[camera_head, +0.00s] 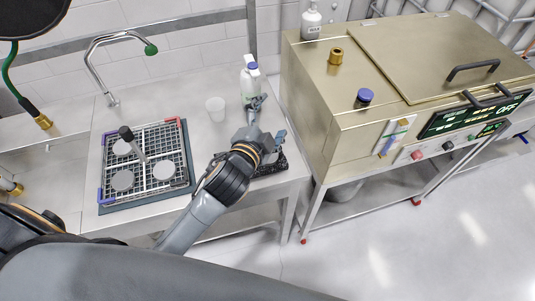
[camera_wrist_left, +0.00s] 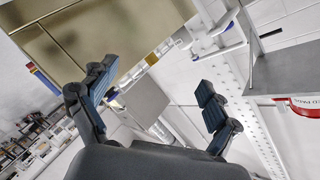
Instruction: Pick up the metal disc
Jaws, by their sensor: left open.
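Several flat grey metal discs lie in the wire rack (camera_head: 181,150) on the steel counter in the head view. One disc (camera_head: 164,170) is at the right, one (camera_head: 122,180) at the front left, and one (camera_head: 121,147) at the back left, partly behind a dark upright handle. My left gripper (camera_head: 269,118) is open, to the right of the rack and apart from the discs, near the counter's right end. In the left wrist view its two spread fingers (camera_wrist_left: 155,92) have nothing between them, and no disc shows there. My right gripper is not in view.
A tap (camera_head: 96,70) rises behind the rack. A brass-coloured machine (camera_head: 335,105) stands at the right, across a gap.

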